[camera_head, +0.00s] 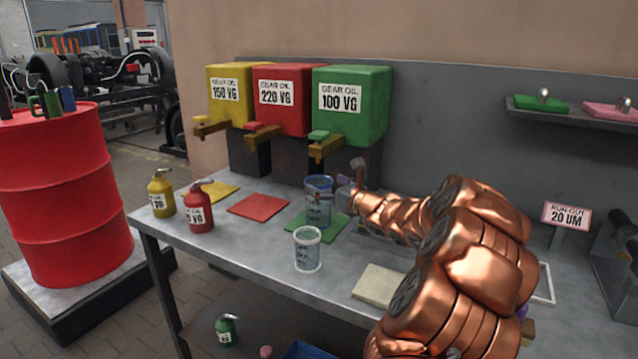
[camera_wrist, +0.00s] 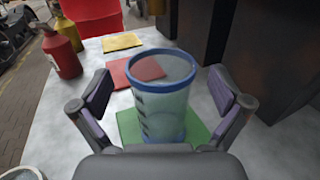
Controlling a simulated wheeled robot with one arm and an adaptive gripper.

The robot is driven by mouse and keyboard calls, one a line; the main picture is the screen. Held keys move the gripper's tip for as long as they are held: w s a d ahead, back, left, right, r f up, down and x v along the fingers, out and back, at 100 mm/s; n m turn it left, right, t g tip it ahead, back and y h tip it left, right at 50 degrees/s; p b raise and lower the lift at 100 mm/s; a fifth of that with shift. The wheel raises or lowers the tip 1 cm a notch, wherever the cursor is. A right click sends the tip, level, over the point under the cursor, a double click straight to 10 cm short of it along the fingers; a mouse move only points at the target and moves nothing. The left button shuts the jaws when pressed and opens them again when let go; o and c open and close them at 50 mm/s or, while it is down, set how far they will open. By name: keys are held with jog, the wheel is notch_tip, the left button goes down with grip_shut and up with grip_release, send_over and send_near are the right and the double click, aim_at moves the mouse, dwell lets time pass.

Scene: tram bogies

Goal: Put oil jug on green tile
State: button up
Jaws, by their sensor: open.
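A clear jug with a blue rim (camera_head: 318,207) stands upright over the green tile (camera_head: 339,228) below the green oil tank. In the wrist view the same jug (camera_wrist: 162,100) appears to rest on the green tile (camera_wrist: 126,122), its base partly hidden by my gripper. My gripper (camera_wrist: 160,100) is open, one finger on each side of the jug, with visible gaps. In the head view my gripper (camera_head: 347,192) is beside the jug's right side, partly hidden by my arm. A second clear cup with a pale rim (camera_head: 307,250) stands nearer the table's front edge.
Yellow (camera_head: 161,194) and red (camera_head: 199,208) oil cans stand at the table's left. Yellow (camera_head: 217,191) and red (camera_head: 258,206) tiles are empty. Taps of the yellow, red and green tanks (camera_head: 350,110) overhang the back. A pale tile (camera_head: 380,282) lies front right.

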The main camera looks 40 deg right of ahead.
jog(key=s, duration=0.8)
jog(key=shift+s+a, duration=0.3)
jog(key=shift+a, duration=0.15)
